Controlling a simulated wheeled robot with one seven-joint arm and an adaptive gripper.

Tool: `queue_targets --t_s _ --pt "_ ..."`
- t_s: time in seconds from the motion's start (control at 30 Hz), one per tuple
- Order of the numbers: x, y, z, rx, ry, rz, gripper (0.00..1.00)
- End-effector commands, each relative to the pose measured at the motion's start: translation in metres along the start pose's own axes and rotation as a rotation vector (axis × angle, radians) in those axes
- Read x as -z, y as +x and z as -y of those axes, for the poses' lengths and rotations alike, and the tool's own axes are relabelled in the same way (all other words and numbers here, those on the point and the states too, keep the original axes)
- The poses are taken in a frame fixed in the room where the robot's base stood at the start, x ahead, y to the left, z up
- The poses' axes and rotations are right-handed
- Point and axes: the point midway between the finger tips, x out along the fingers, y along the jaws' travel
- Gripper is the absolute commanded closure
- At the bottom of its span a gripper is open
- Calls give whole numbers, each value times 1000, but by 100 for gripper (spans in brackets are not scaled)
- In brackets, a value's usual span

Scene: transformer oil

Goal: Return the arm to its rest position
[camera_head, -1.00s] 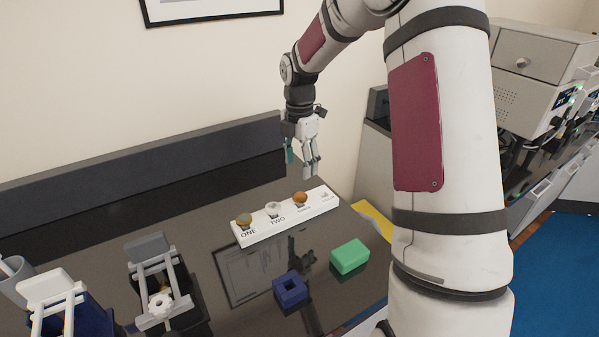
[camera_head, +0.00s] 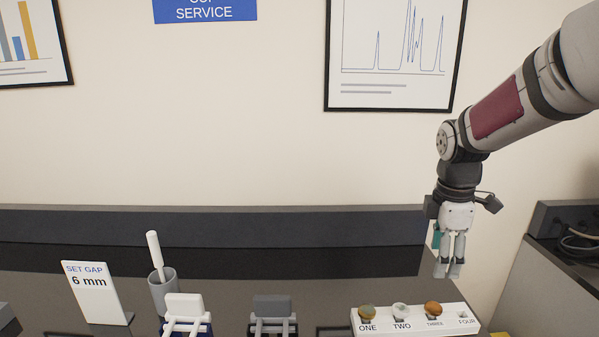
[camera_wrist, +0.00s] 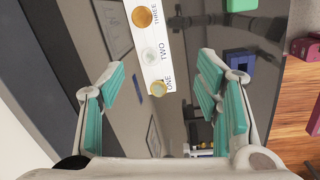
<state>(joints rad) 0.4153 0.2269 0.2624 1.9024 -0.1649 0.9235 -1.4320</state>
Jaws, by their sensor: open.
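My gripper (camera_head: 448,268) hangs pointing down above the right end of the table in the head view, over the far side of a white labelled rack (camera_head: 443,322). In the wrist view my gripper (camera_wrist: 160,95) has its teal-padded fingers wide apart with nothing between them. The rack (camera_wrist: 151,52) shows beyond the fingers, lower down. Pieces stand at ONE (camera_head: 367,312), TWO (camera_head: 401,310) and THREE (camera_head: 433,308); FOUR looks empty.
A sign reading 6 mm (camera_head: 93,293) and a grey cup (camera_head: 162,290) with a white stick stand at the left. Two stands with pale and grey tops (camera_head: 272,306) are in front. A blue block (camera_wrist: 238,63) and a green block (camera_wrist: 241,5) lie near the rack.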

Motion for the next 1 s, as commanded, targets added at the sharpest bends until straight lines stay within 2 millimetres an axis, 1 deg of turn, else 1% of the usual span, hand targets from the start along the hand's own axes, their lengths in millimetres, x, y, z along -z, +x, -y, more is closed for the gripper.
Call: queue_targets --t_s 0.03,0.1,0.17,0.2,0.3,0.43,0.6,0.7,0.83,0.9,1.0 --pt "6 -19 13 -28 70 9 42" --pt "12 -38 31 -60 181 10 42" --pt "17 -53 47 -88 278 5 42" --pt "20 -62 58 -105 343 0 42" --pt "27 -82 86 -149 506 -28 42" --pt "34 -102 125 -196 718 -86 42" --pt "40 -117 176 -230 992 -197 42" --pt "42 -120 201 -230 1134 -267 42" --pt "45 -119 225 -216 1271 -342 42" --pt "45 -118 232 -207 1319 -368 42" --pt "46 -117 238 -200 1356 -387 42"
